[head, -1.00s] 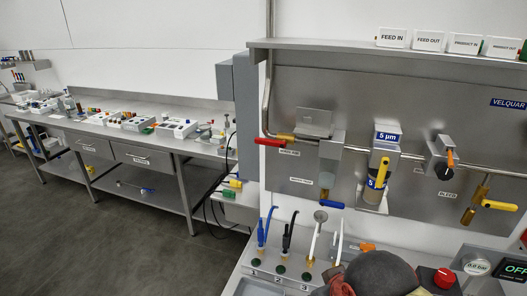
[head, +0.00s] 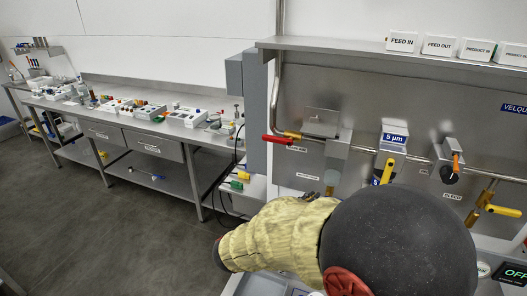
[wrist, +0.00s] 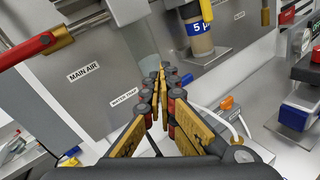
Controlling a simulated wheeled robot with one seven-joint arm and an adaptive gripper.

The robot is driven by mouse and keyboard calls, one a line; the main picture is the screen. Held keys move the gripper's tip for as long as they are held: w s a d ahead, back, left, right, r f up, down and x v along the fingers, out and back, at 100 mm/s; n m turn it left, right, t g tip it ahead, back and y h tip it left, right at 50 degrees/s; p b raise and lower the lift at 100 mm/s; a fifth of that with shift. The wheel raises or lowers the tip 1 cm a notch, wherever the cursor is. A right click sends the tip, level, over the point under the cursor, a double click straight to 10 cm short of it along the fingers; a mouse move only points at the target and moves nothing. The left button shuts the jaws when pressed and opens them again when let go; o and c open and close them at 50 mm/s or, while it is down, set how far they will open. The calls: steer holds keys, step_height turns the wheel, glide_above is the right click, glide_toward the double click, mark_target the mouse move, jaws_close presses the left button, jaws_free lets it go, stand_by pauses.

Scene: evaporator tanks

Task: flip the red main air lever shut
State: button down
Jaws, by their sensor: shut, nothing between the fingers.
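The red main air lever (head: 278,141) sticks out to the left from a brass valve (head: 292,134) on the steel panel's pipe, roughly in line with the horizontal run. In the wrist view the red lever (wrist: 22,50) is at the upper left, its brass end at its right, above the MAIN AIR label (wrist: 83,71). My gripper (wrist: 162,76) is shut and empty in the wrist view, its fingertips near the WATER TRAP label (wrist: 124,98). It is to the right of and below the lever, apart from it. In the head view my arm hides my gripper.
A filter labelled 5 µm (head: 394,138) with a yellow handle, an orange-pointer knob (head: 450,172) and a yellow bleed lever (head: 503,211) are to the right. A grey box (head: 250,110) stands left of the panel. The long bench (head: 180,150) is further left.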

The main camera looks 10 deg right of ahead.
mark_target(277, 140)
steer(key=w+a+n+t+y, duration=0.3)
steer(key=w+a+n+t, duration=0.5)
steer(key=a, duration=0.6)
steer(key=shift+w+f+n+t+p, duration=0.3)
steer(key=shift+w+f+n+p, duration=0.05)
steer(key=shift+w+n+p, duration=0.1)
steer(key=w+d+r+b, duration=0.2)
steer(key=w+d+r, duration=0.3)
steer(key=w+r, duration=0.1)
steer(key=shift+w+d+r, duration=0.25)
steer(key=shift+w+d, duration=0.05)
steer(key=shift+w, duration=0.6)
steer(key=shift+a+m, duration=0.15)
steer(key=shift+m, duration=0.1)
steer(key=shift+w+r+b, duration=0.1)
steer(key=shift+r+b, duration=0.1)
steer(key=shift+b, duration=0.1)
